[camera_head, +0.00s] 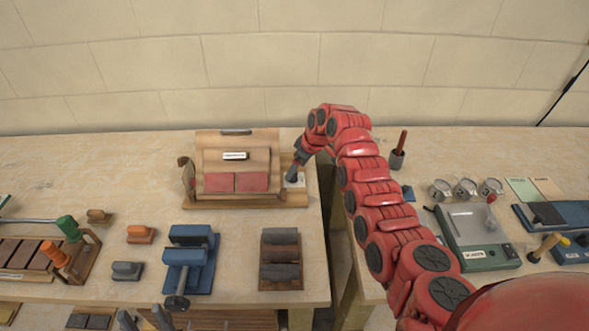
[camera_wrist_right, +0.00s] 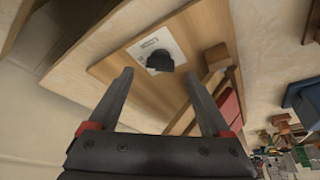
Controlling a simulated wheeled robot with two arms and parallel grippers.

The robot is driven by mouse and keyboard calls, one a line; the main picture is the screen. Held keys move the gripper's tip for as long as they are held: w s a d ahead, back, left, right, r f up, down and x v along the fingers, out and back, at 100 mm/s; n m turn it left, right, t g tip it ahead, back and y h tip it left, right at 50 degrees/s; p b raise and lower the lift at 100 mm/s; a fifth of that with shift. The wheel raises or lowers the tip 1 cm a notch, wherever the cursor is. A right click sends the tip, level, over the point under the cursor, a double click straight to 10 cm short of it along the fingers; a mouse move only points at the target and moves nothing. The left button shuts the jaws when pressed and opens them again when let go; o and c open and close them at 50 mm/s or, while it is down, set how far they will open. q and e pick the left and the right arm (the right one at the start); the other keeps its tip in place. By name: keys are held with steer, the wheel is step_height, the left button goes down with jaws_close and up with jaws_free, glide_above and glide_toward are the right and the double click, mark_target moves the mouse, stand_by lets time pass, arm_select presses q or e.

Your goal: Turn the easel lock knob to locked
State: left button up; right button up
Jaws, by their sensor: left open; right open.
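The easel (camera_head: 235,160) stands at the back of the left table, a wooden frame with two reddish panels on its front. Its lock knob (camera_wrist_right: 160,61) is dark and sits on a white label plate (camera_wrist_right: 146,44) on the wooden base. In the head view the plate (camera_head: 297,181) shows at the easel's right end, partly behind my right gripper (camera_head: 294,172). In the right wrist view that gripper (camera_wrist_right: 158,78) is open, its fingers pointing at the knob, which appears between the tips; contact cannot be told. My left gripper (camera_head: 144,318) is open and empty at the bottom edge.
A blue clamp-like tool (camera_head: 190,255) and a rack of dark blocks (camera_head: 280,258) stand in front of the easel. A gap separates the two tables. A dark cup with a red handle (camera_head: 398,155) stands on the right table. Bare tabletop lies left of the easel.

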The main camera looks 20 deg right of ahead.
steer(key=shift+w+a+f, duration=0.15)
steer(key=shift+a+f, duration=0.05)
steer(key=shift+f, duration=0.25)
steer(key=shift+x, duration=0.95)
steer(key=shift+d, duration=0.1)
jaws_close()
steer(key=shift+p, duration=0.3)
